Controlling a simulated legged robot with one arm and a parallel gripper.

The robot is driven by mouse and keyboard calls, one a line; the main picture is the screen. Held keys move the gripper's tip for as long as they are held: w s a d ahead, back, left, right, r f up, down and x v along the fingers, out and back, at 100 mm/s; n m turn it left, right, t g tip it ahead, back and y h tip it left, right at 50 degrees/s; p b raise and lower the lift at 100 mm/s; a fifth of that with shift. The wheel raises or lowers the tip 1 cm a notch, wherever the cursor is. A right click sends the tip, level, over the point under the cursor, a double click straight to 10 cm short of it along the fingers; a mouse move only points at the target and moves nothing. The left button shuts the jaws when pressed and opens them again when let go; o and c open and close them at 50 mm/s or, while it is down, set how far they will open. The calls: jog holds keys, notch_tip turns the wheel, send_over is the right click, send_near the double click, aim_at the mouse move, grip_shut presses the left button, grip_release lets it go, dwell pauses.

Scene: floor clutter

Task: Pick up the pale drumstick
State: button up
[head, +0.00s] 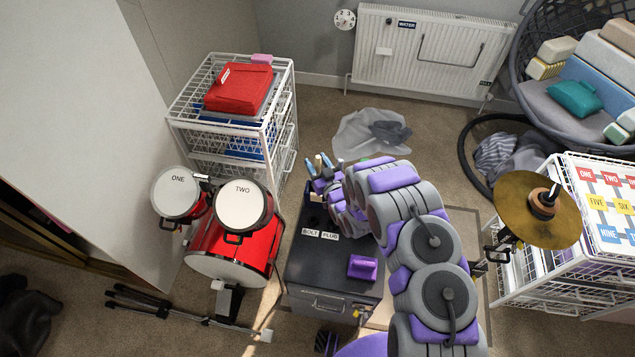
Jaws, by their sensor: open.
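A pale stick end (318,160), which looks like the pale drumstick, stands up just beyond my gripper (324,180). A blue stick end (309,166) shows just left of it. My gripper is at the far end of my purple and grey arm, over the back of a dark cabinet (300,262), and is open. It overlaps the lower part of the sticks in this view. I cannot tell whether the pale stick is between the fingers or touching them. What holds the sticks up is mostly hidden.
A red drum set (235,250) stands close left of the cabinet. A white wire basket unit (290,120) is behind it. A purple block (362,268) lies on the cabinet top. A brass cymbal (515,222) and another white rack (560,285) are at right. Grey cloth (352,130) lies on the floor behind.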

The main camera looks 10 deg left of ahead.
jog(key=shift+c, duration=0.4)
jog(key=shift+d, duration=0.1)
grip_shut()
jog(key=shift+r, duration=0.15)
